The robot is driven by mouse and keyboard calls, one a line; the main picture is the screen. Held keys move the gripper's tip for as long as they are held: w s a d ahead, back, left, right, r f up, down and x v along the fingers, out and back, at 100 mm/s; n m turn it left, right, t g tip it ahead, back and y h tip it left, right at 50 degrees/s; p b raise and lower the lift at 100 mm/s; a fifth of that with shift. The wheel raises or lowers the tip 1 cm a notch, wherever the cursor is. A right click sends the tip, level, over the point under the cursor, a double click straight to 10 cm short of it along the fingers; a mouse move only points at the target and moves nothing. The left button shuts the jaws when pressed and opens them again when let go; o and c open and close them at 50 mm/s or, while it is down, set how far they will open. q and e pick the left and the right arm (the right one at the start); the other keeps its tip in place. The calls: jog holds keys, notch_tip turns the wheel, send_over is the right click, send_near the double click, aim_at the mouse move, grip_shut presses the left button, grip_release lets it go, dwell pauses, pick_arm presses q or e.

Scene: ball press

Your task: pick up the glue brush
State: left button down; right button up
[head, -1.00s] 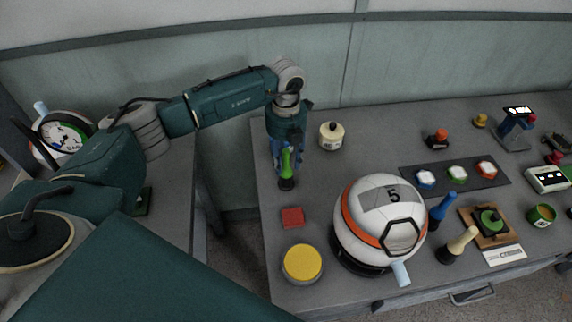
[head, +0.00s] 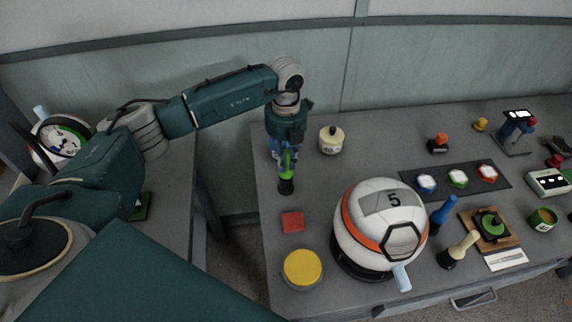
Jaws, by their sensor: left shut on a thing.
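The glue brush appears to be the green-handled tool (head: 286,173) with a black lower end, near the left part of the bench. My left gripper (head: 285,158) points down from above and is shut on its green handle. The brush is upright. I cannot tell whether its black end touches the bench or is just above it. The fingers hide part of the handle. My right gripper is not in view.
A cream pot (head: 331,139) stands behind right of the brush. A red block (head: 292,222) and a yellow-topped tin (head: 302,268) lie in front. A large white ball (head: 365,215) stands to the right, beside blue-handled (head: 443,212) and cream-handled (head: 460,246) tools.

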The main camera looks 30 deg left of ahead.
pick_arm(q)
notch_tip(320, 180, up, 19)
jog(key=b, duration=0.3)
jog(key=shift+f, duration=0.15)
dwell(2.6)
